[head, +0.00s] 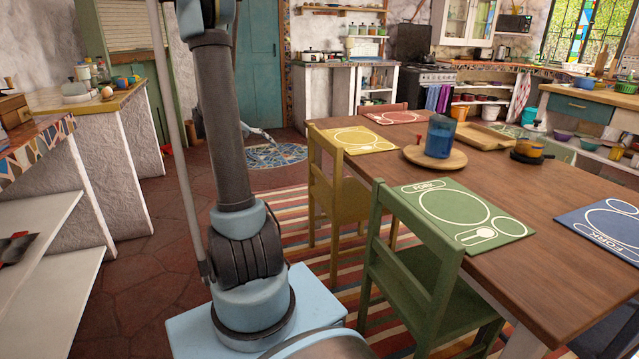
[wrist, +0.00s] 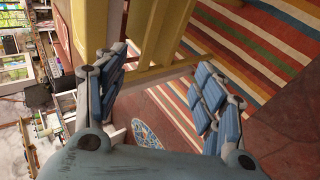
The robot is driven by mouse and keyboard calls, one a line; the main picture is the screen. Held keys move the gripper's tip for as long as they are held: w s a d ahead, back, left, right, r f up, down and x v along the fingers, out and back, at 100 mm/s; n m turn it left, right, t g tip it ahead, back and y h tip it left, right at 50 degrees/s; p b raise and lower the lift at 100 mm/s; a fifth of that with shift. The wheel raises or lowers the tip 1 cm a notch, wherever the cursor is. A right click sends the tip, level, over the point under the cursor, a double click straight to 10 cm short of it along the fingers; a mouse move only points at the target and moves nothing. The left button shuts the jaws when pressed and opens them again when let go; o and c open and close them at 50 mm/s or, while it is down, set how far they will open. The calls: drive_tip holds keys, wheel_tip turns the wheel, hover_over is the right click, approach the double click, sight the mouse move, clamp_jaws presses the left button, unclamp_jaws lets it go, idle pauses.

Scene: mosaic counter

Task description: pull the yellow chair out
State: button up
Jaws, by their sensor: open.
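The yellow chair (head: 344,193) stands upright at the near left side of the wooden table (head: 520,235), its backrest facing left. In the wrist view the yellow chair's wooden bars (wrist: 163,32) fill the upper middle, beyond and between the finger ends. My gripper (wrist: 161,64) is open, with its blue-padded fingers wide apart and nothing held. Whether a finger touches the chair I cannot tell. In the head view, a small light-blue part that looks like my gripper (head: 262,134) shows left of the chair, mostly hidden behind my arm.
A green chair (head: 428,270) stands nearer, right of the yellow one. A red chair (head: 390,108) is at the table's far end. A striped rug (head: 282,207) lies under the chairs, with a mosaic mat (head: 285,156) behind. The tiled floor (head: 130,270) on the left is clear.

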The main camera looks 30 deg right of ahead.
drive_tip(key=w+d+f+h, duration=0.2)
drive_tip(key=w+d+f, duration=0.2)
drive_tip(key=w+d, duration=0.2)
drive_tip(key=m+g+h, duration=0.2)
drive_tip(key=g+h, duration=0.2)
drive_tip(key=h, duration=0.2)
approach(321, 180)
drive_tip(key=x, duration=1.1)
drive_tip(key=shift+w+d, duration=0.1)
clamp_jaws()
